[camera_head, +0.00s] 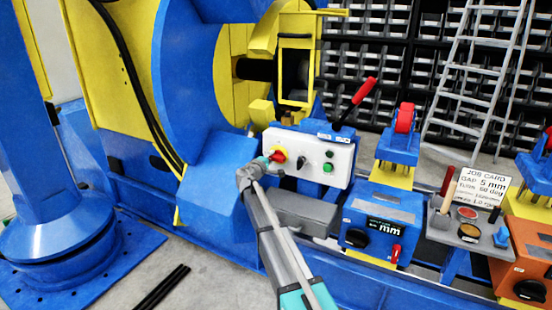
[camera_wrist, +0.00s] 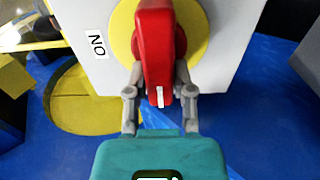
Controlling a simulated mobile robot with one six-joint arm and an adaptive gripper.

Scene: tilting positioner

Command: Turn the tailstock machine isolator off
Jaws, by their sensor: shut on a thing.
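The isolator is a red rotary handle (camera_head: 277,156) on a yellow disc, at the left end of a white control panel (camera_head: 314,150). In the wrist view the red handle (camera_wrist: 155,45) stands over the yellow disc (camera_wrist: 198,30), with a white mark on its near end pointing down the picture. A label, seen turned and reading ON or NO (camera_wrist: 97,43), is left of the disc. My gripper (camera_wrist: 160,78) is shut on the handle, one finger on each side. In the head view my gripper (camera_head: 263,160) partly hides the handle's left side.
Right of the isolator the panel carries a black selector (camera_head: 301,158) and a green button (camera_head: 328,168). A red-gripped lever (camera_head: 356,100) rises behind it. Blue positioner structure (camera_head: 215,190) stands close on the left. A grey box (camera_head: 303,210) lies below the panel.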

